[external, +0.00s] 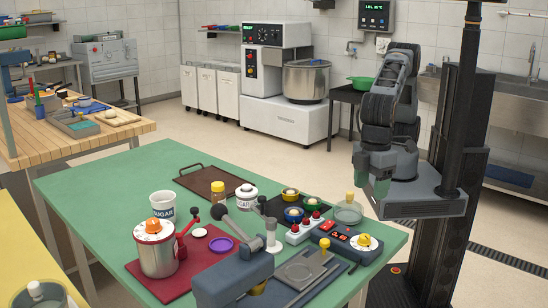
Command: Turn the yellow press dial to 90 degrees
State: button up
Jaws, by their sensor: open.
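The yellow press dial (363,240) is a yellow knob on a round white face. It sits at the right end of a dark control box (344,240) with a red display, near the right edge of the green table. The angle of the knob is too small to read. My gripper (371,180) is open and empty, with its greenish fingers pointing down. It is well above the dial and appears to be off the table's right edge, touching nothing.
A glass jar with a yellow knob (348,212) and a box of red buttons (304,229) stand close to the dial. The table's back left is clear.

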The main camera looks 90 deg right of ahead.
aim_at(365, 236)
jog(key=shift+m, duration=0.3)
jog(key=f, duration=1.4)
jog(key=shift+s+d+p, duration=0.1)
jog(key=shift+d+p, duration=0.1)
jog(key=shift+p, duration=0.15)
jog(key=shift+c, duration=0.2)
jog(key=c, duration=0.9)
